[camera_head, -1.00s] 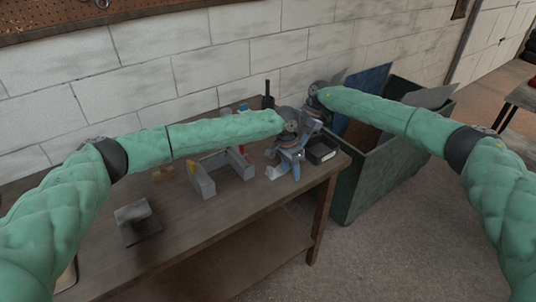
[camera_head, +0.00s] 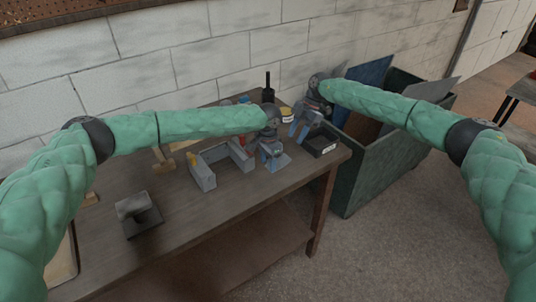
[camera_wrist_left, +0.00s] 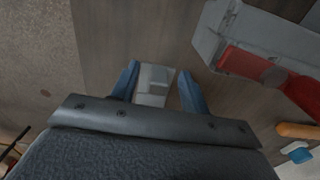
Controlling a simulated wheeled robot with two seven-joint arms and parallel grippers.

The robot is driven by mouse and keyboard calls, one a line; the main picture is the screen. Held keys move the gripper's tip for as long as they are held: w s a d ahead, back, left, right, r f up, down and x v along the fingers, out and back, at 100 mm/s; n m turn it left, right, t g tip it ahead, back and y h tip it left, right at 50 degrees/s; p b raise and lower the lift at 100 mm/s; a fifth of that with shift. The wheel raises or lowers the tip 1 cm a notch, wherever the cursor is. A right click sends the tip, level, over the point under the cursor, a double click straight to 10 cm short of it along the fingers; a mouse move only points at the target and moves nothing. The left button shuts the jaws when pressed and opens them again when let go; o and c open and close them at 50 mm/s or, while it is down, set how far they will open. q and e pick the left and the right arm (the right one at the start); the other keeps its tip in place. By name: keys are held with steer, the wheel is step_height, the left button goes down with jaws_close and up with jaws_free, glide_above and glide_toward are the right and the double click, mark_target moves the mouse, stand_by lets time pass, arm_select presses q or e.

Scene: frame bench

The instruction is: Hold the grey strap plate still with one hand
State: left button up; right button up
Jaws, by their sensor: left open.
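The grey strap plate (camera_head: 281,162) lies on the bench just below my left gripper (camera_head: 270,153), partly hidden by it. In the left wrist view the light grey plate (camera_wrist_left: 153,84) shows between the two blue fingers of my left gripper (camera_wrist_left: 156,82). The fingers are apart, with a gap on each side of the plate. My right gripper (camera_head: 302,129) is further back and to the right, beside a black box. Its blue fingers look spread, and I see nothing held between them.
A grey U-shaped frame (camera_head: 203,176) with a red part stands left of the plate. The black box (camera_head: 321,144) sits near the bench's right end. A grey block on a dark base (camera_head: 138,219) is at front left. A green bin (camera_head: 372,178) stands right of the bench.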

arm_select(q)
steer(key=shift+f, duration=0.45)
jaws_close()
stand_by(0.3)
